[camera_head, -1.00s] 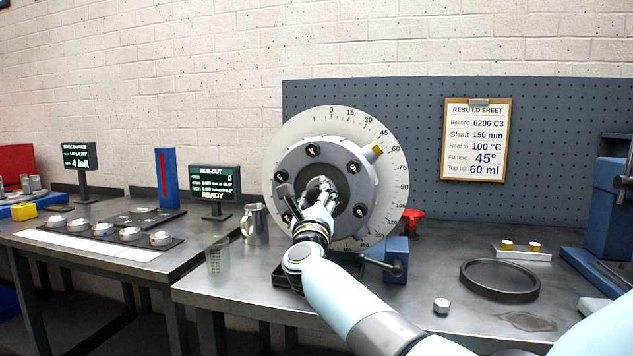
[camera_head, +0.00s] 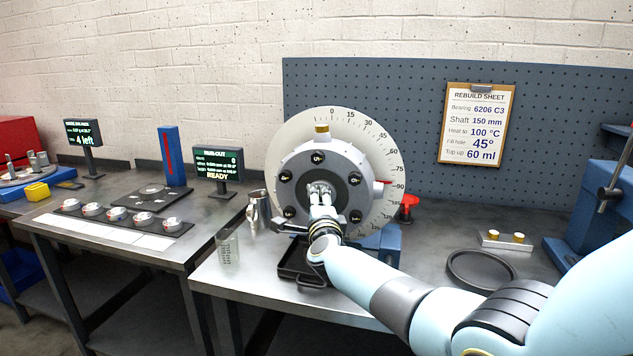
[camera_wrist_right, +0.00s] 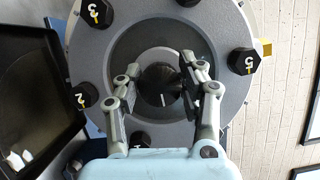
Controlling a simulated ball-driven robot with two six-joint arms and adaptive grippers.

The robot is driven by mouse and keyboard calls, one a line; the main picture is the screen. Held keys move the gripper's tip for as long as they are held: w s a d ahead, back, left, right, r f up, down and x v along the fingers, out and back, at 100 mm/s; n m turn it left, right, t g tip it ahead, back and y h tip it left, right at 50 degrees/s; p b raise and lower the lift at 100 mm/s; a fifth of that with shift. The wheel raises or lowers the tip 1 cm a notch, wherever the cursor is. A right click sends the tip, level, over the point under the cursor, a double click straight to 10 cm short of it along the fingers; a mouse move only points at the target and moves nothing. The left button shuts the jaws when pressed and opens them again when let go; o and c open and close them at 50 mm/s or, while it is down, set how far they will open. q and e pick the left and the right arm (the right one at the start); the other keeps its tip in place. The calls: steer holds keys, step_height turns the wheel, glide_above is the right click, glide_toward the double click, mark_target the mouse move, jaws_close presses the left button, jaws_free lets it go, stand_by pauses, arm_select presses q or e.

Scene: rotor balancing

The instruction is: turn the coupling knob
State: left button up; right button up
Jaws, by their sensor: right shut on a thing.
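The grey round coupling (camera_head: 302,172) stands upright in front of a pale degree dial (camera_head: 390,150). It carries several black numbered bolts, and its yellow plug (camera_head: 321,129) is at the top near the 0 mark. My right gripper (camera_head: 320,190) reaches its centre and hides most of the knob in the head view. In the right wrist view the dark knob (camera_wrist_right: 160,88) with a white line sits between the two fingers of my right gripper (camera_wrist_right: 158,90), which is shut on it. My left gripper is in neither view.
A black tray (camera_head: 292,276) lies below the coupling. A glass beaker (camera_head: 228,250) and a metal jug (camera_head: 258,212) stand to its left. A red knob (camera_head: 408,203), a dark ring (camera_head: 481,270) and a blue press (camera_head: 592,200) are to the right.

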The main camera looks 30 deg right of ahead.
steer(key=n+g+p, duration=0.1)
steer(key=n+p, duration=0.1)
steer(key=p, duration=0.1)
steer(key=n+g+p, duration=0.1)
steer(key=n+p, duration=0.1)
steer(key=p, duration=0.1)
steer(key=shift+a+r+n+y+p, duration=0.1)
steer(key=shift+r+n+y+p, duration=0.05)
steer(key=shift+n+y+p, duration=0.25)
steer(key=shift+n+g+p, duration=0.3)
steer(key=shift+n, duration=0.1)
steer(key=shift+f+n+g+p, duration=0.2)
steer(key=shift+n+g+p, duration=0.15)
steer(key=shift+n, duration=0.35)
steer(key=shift+n+g+h, duration=0.3)
steer(key=shift+n+g, duration=0.05)
steer(key=shift+n, duration=0.25)
steer(key=n+g, duration=0.1)
steer(key=n, duration=0.1)
steer(key=shift+f+n+g, duration=0.15)
steer(key=shift+n+g, duration=0.15)
steer(key=shift+s+n+g+h, duration=0.1)
steer(key=shift+n+g+h, duration=0.5)
steer(key=shift+n, duration=0.5)
steer(key=o, duration=1.2)
